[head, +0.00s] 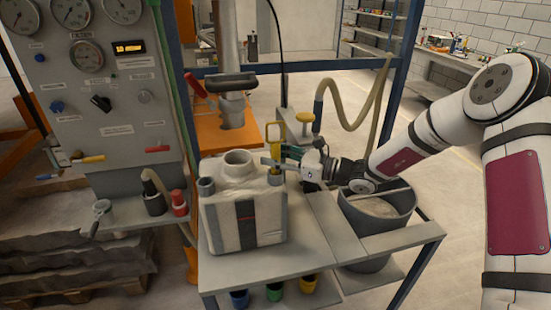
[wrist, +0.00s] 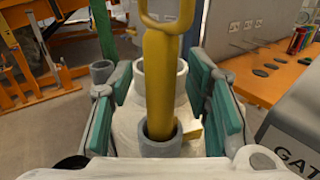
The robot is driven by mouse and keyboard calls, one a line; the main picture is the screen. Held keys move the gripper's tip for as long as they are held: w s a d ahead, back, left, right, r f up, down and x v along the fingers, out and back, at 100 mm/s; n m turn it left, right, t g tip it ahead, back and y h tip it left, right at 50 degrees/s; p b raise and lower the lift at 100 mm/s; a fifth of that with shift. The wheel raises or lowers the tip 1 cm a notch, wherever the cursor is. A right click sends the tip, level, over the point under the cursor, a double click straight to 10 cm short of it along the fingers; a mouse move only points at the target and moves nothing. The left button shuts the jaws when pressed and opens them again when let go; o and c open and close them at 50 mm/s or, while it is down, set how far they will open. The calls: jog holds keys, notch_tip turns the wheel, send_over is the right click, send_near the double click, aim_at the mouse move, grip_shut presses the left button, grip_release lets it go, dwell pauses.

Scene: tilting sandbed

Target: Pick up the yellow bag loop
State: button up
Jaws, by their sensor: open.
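The yellow bag loop (wrist: 160,80) stands upright in a grey collar (wrist: 160,147) in the wrist view, a flat strap with a ring at its top. In the head view the loop (head: 274,137) rises from the right corner of a pale canister-like bag (head: 243,205) on the bench. My gripper (head: 278,158) is at the loop, reaching in from the right. In the wrist view my gripper (wrist: 163,105) is open, its teal pads left and right of the strap with gaps on both sides. The strap's lower end is hidden inside the collar.
The grey bench (head: 325,225) carries the bag. A bucket of sand (head: 376,212) sits at its right. A yellow T-handle (head: 304,120) and a hose (head: 360,110) stand behind my gripper. A gauge panel (head: 100,90) is at the left.

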aim_at(275, 143)
grip_shut()
jog(key=shift+r, duration=0.75)
notch_tip(275, 143, up, 2)
jog(key=shift+r+b, duration=0.1)
jog(key=shift+b, duration=0.3)
jog(key=s+d+r, duration=0.1)
jog(key=s+d, duration=0.3)
jog(key=s, duration=1.1)
jog(key=shift+s+d+r+p, duration=0.15)
jog(key=shift+s+d+p, duration=0.05)
jog(key=shift+p, duration=0.2)
